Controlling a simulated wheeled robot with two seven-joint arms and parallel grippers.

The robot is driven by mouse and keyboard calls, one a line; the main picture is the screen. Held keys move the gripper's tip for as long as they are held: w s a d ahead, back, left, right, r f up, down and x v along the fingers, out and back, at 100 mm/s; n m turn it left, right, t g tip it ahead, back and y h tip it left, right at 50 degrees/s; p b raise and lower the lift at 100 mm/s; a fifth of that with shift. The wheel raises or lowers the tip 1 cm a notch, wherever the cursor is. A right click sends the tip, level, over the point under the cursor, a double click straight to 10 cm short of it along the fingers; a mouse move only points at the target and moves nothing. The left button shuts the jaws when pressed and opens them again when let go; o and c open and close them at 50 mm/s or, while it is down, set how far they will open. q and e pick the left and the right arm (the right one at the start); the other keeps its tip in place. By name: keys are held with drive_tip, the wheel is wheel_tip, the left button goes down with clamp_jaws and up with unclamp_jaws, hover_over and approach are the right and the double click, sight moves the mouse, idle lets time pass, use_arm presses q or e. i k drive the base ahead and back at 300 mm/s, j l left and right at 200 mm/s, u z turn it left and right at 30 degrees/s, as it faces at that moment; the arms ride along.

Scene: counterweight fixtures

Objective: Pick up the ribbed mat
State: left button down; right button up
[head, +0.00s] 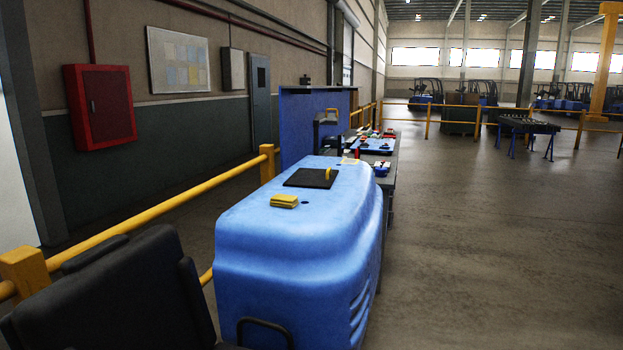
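A thin dark mat (308,179) lies flat on top of the big blue counterweight-like body (290,228), toward its far end. It is the likely ribbed mat, but ribs cannot be made out at this size. A small yellow piece (328,173) stands on or at the mat's right part. A yellow block (284,201) lies on the blue top just nearer than the mat, apart from it. Neither of my grippers shows in the head view.
A black seat (130,295) fills the lower left. A yellow rail (150,223) runs along the left side. Behind the blue body stands a workbench with a blue back panel (310,125) and a blue tray (375,146). The floor (490,240) at right is clear.

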sight(305, 178)
drive_tip(key=k+z, duration=0.15)
drive_tip(key=z, duration=2.8)
drive_tip(key=i+l+u, duration=0.1)
drive_tip(key=i+l, duration=0.3)
drive_tip(key=l, duration=0.25)
drive_tip(key=i+l+u, duration=0.15)
drive_tip(key=i+l, duration=0.25)
drive_tip(key=l, duration=0.3)
drive_tip(key=i+u, duration=0.45)
drive_tip(key=i+l+u, duration=0.4)
drive_tip(key=i+j+u, duration=0.2)
drive_tip(key=i+u, duration=0.2)
drive_tip(key=i+j+u, duration=0.1)
drive_tip(key=i+u, duration=0.85)
drive_tip(key=i, duration=0.45)
drive_tip(key=i+u, duration=0.15)
drive_tip(key=i, duration=0.4)
drive_tip(key=i+l+u, duration=0.15)
drive_tip(key=i, duration=0.45)
drive_tip(key=i+l+u, duration=0.2)
drive_tip(key=i, duration=0.35)
